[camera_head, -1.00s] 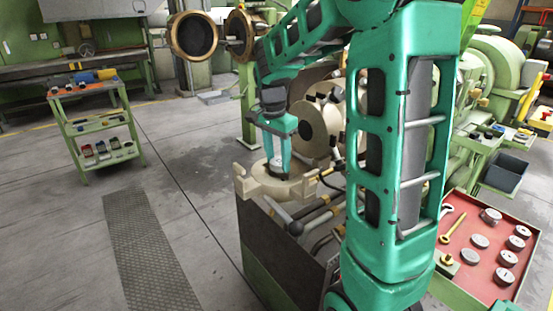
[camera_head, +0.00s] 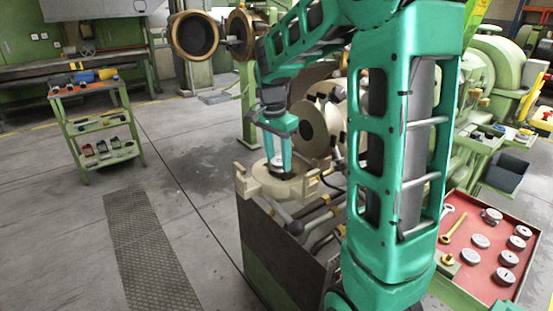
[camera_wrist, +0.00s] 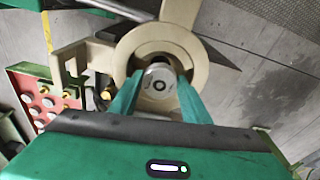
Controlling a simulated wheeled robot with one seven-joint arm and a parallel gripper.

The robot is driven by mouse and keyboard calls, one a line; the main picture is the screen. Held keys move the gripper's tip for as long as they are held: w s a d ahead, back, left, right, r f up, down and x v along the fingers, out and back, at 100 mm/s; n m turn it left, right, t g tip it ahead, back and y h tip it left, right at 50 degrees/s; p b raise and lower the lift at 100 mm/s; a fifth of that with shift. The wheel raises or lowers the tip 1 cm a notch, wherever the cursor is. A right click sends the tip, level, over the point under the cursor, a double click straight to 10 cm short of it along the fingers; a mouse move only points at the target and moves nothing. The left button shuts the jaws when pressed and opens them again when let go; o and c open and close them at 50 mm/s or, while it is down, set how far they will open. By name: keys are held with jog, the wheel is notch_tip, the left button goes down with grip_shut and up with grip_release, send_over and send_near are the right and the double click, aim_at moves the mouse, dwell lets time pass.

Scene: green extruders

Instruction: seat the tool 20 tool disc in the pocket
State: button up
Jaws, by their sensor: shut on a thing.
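My gripper (camera_head: 279,168) is shut on the tool 20 tool disc, a small grey-white disc. The holder (camera_head: 255,188) also shows in the wrist view (camera_wrist: 124,62). In the head view the fingers reach down into the ring's area; I cannot tell whether the disc touches the pocket floor.
A red tray (camera_head: 468,277) at the lower right holds several grey discs and a yellow wrench (camera_head: 453,227). A green cart (camera_head: 100,126) stands at the left. Pipes and levers (camera_head: 318,212) lie close beside the holder.

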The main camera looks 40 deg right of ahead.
aim_at(278, 171)
jog(key=shift+f, duration=1.9)
jog(key=shift+a+f, duration=0.15)
jog(key=shift+f, duration=0.25)
